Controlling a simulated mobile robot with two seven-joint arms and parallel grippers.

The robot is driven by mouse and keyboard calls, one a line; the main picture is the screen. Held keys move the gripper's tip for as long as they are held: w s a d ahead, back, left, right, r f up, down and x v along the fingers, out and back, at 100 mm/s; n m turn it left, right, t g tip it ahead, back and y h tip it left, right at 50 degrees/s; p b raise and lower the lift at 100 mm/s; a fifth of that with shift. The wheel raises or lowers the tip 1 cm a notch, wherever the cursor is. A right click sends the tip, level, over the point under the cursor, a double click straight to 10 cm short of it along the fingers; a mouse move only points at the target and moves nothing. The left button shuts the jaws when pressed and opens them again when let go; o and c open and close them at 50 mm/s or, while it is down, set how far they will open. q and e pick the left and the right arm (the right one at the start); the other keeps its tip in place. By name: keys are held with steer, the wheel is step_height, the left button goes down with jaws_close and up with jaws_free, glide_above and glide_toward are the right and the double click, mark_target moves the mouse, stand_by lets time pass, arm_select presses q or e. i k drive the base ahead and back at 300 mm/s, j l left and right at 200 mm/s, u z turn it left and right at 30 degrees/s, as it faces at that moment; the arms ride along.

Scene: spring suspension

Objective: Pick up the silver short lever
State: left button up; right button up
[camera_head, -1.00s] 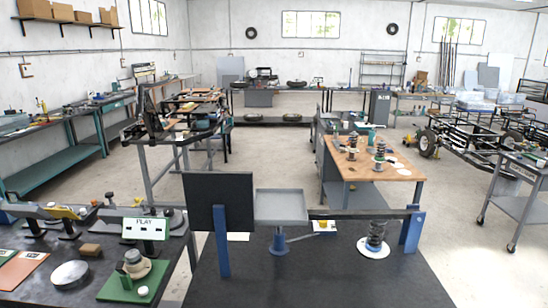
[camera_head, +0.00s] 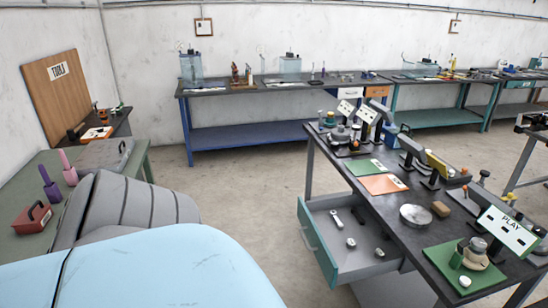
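Neither of my grippers is in view. A small silver piece with a narrow shank and wider ends (camera_head: 336,219) lies in the open drawer (camera_head: 318,245) of the dark workbench (camera_head: 415,195). It may be the silver short lever, but it is too small to be sure. Two smaller silver and dark pieces, one nearer the drawer's middle (camera_head: 351,243) and one to its right (camera_head: 380,254), lie in the same drawer, apart from it. Several lever-like devices with grey bars (camera_head: 412,146) stand on the benchtop above.
A green mat (camera_head: 445,271), an orange sheet (camera_head: 384,184), a silver disc (camera_head: 417,215) and a PLAY sign (camera_head: 508,231) are on the bench. Floor is clear before the blue bench (camera_head: 240,140).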

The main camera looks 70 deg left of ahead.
mark_target(333, 213)
steer(key=u, duration=1.75)
